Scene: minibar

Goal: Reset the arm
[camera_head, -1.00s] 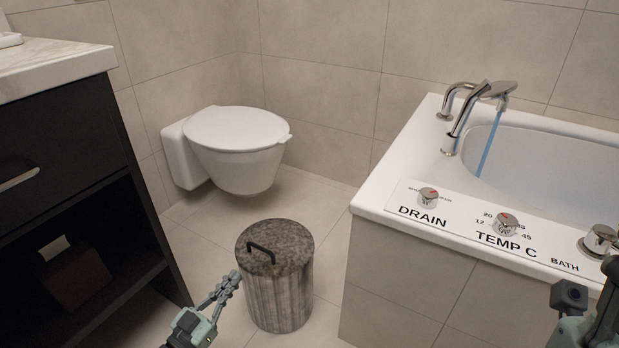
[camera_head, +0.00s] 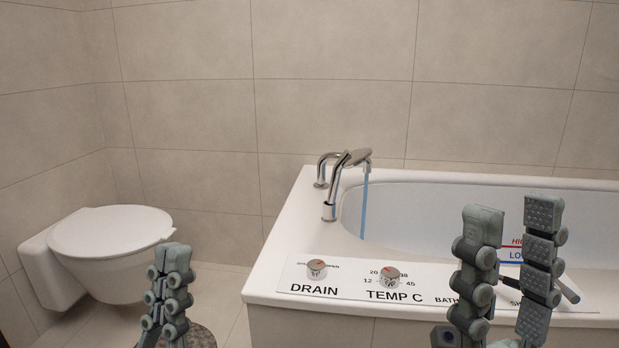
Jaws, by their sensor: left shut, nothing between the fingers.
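My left gripper (camera_head: 171,262) stands upright at the lower left, its fingers together and empty. It is in front of the toilet's right edge and partly covers the bin below. My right gripper (camera_head: 512,215) stands upright at the lower right, in front of the bathtub panel. Its two fingers are spread apart with a gap between them, and no object shows in the gap. It hides part of the panel lettering and controls.
The bathtub (camera_head: 278,250) fills the right side, with blue water running from its tap (camera_head: 340,185). Its panel has a drain knob (camera_head: 317,269) and a temperature knob (camera_head: 390,277). A closed toilet (camera_head: 110,230) is at left. A round bin (camera_head: 202,338) is partly visible at the bottom.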

